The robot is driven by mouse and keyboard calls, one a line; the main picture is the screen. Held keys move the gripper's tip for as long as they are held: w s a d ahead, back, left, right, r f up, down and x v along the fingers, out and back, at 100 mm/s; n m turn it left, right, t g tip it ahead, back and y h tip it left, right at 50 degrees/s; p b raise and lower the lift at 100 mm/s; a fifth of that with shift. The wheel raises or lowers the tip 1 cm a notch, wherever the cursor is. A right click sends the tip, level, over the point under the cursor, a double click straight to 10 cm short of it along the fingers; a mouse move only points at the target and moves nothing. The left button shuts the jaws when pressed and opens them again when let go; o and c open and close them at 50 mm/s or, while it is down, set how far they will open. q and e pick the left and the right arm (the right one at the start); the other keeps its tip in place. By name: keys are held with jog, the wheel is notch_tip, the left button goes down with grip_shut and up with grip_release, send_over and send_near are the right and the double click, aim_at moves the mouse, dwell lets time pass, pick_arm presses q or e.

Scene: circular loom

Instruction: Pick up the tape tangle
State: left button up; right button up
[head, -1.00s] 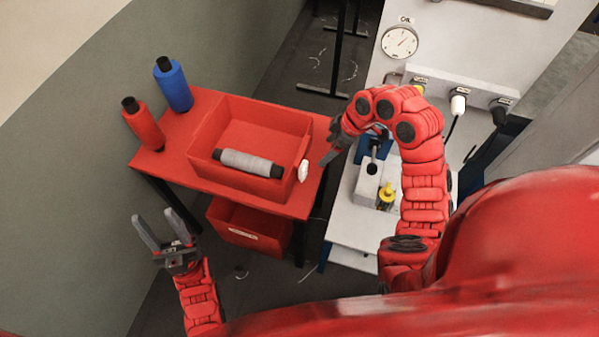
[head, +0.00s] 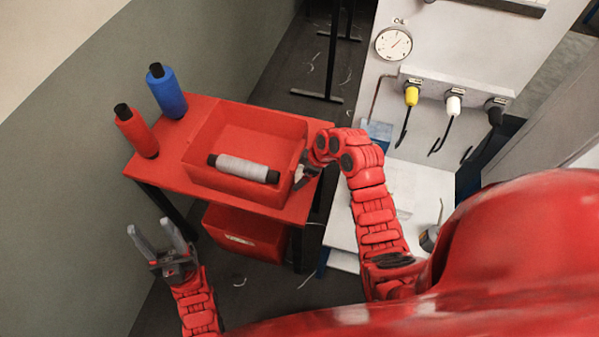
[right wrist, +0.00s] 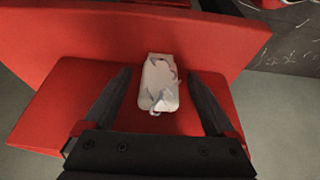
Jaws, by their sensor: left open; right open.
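The tape tangle is a small whitish crumpled bundle (right wrist: 160,85) on the red table top, close to the red wall of the bin in the right wrist view. My right gripper (right wrist: 159,76) is open, with one finger on each side of the tangle and a gap on both sides. In the head view my right gripper (head: 304,178) is at the table's right end beside the bin and mostly covers the tangle. My left gripper (head: 149,227) is open and empty, in front of the table's left side.
The red bin (head: 240,187) on the table (head: 170,160) holds a grey spool (head: 243,168) with black ends. A red spool (head: 136,132) and a blue spool (head: 167,92) stand at the left. Another red bin (head: 245,235) is below. A pale machine with a gauge (head: 393,44) stands right.

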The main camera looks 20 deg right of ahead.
aim_at(308, 199)
jog(key=shift+w+a+f, duration=0.1)
jog(key=shift+f, duration=0.3)
jog(key=shift+c, duration=0.3)
jog(key=c, duration=1.4)
jog(key=shift+o, duration=0.2)
jog(key=shift+r, duration=0.15)
jog(key=shift+r+b, duration=0.5)
jog(key=shift+b, duration=0.15)
jog(key=s+b, duration=0.1)
jog(key=s, duration=0.5)
jog(key=shift+f, duration=0.1)
jog(key=s, duration=1.2)
jog(key=shift+d+r, duration=0.25)
